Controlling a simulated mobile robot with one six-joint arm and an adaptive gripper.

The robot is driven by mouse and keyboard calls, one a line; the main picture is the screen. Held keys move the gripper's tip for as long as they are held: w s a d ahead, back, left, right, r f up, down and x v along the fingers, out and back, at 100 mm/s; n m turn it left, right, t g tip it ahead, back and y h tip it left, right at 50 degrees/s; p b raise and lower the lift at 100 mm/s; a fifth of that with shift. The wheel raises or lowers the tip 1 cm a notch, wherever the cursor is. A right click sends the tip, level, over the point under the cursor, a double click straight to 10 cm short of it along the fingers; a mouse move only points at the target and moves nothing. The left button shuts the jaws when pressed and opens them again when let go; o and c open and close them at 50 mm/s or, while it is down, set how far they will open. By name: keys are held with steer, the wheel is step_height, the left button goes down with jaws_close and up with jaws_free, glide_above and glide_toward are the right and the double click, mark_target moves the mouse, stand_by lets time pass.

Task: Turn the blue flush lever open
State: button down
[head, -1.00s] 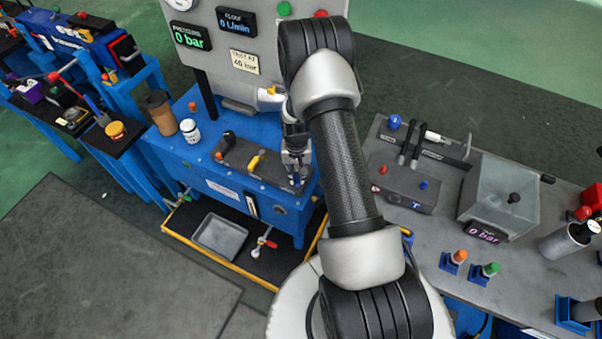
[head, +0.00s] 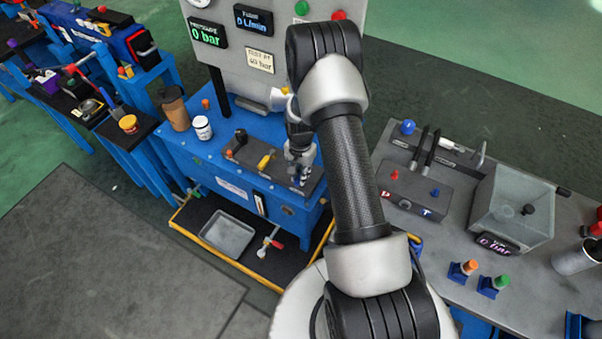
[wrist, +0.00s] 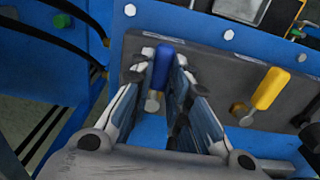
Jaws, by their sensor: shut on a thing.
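The blue flush lever (wrist: 162,65) stands between the fingers of my gripper (wrist: 164,58) in the wrist view. Its blue handle points toward the top of the picture, and its metal pivot shows below. My gripper is shut on the handle. In the head view my gripper (head: 301,172) is at the right end of the dark grey valve block (head: 245,153), and the blue lever is mostly hidden there.
A yellow lever (wrist: 268,88) sits close beside the blue one on the same block. It also shows in the head view (head: 264,162). The pressure display (head: 207,32) reads 0 bar. A white jar (head: 202,127) stands on the blue bench. A grey tray (head: 228,235) lies below.

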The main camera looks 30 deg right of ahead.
steer(key=c, duration=1.5)
jaws_free()
steer(key=shift+r, duration=0.1)
step_height(320, 180, up, 12)
steer(key=shift+f, duration=0.1)
